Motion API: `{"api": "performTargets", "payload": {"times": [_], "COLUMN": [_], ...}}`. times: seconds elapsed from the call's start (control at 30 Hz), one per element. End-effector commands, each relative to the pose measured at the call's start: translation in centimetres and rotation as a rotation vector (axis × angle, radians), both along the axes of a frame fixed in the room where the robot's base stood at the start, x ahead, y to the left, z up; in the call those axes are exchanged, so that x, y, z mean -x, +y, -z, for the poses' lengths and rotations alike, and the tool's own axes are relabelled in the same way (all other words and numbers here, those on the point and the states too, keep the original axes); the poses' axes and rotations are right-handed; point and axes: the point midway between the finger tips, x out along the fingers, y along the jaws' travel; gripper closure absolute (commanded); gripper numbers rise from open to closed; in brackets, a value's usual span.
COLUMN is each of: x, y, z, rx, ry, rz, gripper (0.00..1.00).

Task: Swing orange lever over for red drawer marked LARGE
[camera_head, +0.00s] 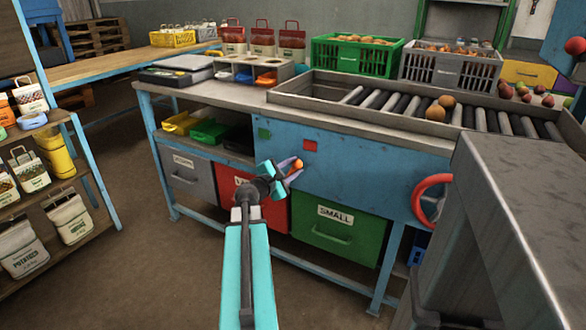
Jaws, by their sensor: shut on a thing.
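My teal gripper (292,173) is in front of the blue panel of the sorting bench. It is shut on the orange lever (298,164), whose small round orange end shows between the fingertips. A red square (310,145) is on the panel just above right of the lever, and a green square (264,133) is farther left. The red drawer (227,186) is shut below the bench, left of my gripper. My arm covers most of its label, so the word cannot be read.
A green drawer marked SMALL (338,228) is to the right and a grey drawer (188,177) to the left, both shut. A red handwheel (431,198) is on the panel's right. A grey metal surface (535,215) fills the right foreground. The floor at left is clear.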

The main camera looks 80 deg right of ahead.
Motion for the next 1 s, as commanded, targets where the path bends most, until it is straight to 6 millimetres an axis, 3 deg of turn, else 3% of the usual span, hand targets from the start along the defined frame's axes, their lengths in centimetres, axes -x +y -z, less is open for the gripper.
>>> {"api": "performTargets", "payload": {"times": [0.03, 0.13, 0.57, 1.0], "x": [0.0, 0.0, 0.0, -1.5], "y": [0.1, 0.0, 0.4, 4.5], "z": [0.2, 0.2, 0.1, -0.5], "rx": [-0.001, -0.001, -0.002, -0.002], "ry": [-0.01, -0.008, -0.002, -0.004], "rz": [0.002, 0.002, 0.002, 0.0], "gripper": [0.68, 0.53, 0.53, 0.53]}}
